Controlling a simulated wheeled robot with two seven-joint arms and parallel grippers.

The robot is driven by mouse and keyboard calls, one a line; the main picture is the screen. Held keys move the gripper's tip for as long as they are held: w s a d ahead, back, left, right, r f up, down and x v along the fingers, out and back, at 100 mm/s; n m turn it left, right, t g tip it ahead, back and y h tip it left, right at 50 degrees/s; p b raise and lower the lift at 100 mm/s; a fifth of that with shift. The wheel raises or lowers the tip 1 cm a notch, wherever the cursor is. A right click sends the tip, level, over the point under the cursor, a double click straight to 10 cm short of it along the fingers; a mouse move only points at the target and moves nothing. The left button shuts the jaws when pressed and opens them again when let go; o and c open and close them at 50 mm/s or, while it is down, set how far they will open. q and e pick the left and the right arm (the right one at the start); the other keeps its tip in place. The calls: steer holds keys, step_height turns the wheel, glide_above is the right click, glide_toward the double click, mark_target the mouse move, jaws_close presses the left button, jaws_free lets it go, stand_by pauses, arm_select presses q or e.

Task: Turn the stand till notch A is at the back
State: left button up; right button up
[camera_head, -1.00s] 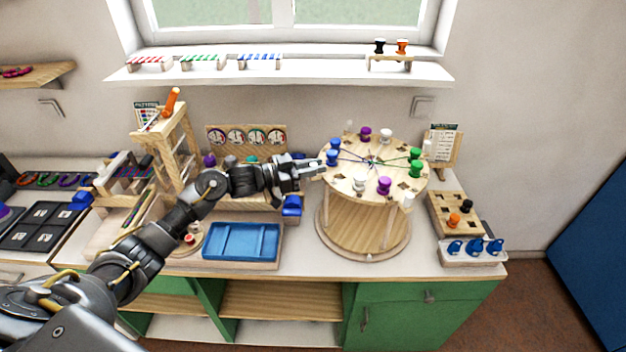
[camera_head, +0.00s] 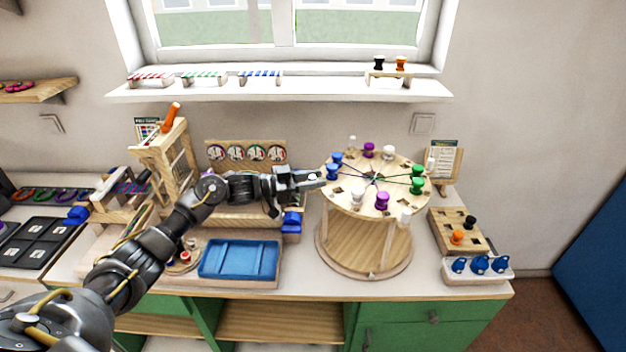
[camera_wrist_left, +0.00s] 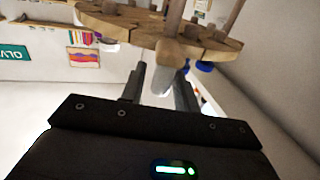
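The stand's round wooden top (camera_head: 342,187) carries blue, purple, white and green bobbins, with threads meeting near its middle. White-tipped pegs stand around its rim, one at the front right (camera_head: 405,217). My left gripper (camera_head: 316,179) is at the left edge of the top. I cannot make out any notch letter. My right gripper is not in view.
A blue tray (camera_head: 239,259) lies left of the stand, below my left arm. A wooden rack (camera_head: 170,150) stands behind the arm. A block with knobs (camera_head: 457,233) and a holder with blue pieces (camera_head: 479,266) sit at the right. The window shelf (camera_head: 300,93) is behind.

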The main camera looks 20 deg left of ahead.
arm_select(q)
steer(key=shift+o, duration=0.6)
steer(key=shift+a, duration=0.1)
steer(key=shift+s+a+f, duration=0.1)
steer(key=shift+s+a, duration=0.05)
steer(key=shift+a, duration=0.05)
steer(key=b+v, duration=0.3)
steer(key=v, duration=0.7)
steer(key=shift+b, duration=0.35)
steer(key=shift+s, duration=0.1)
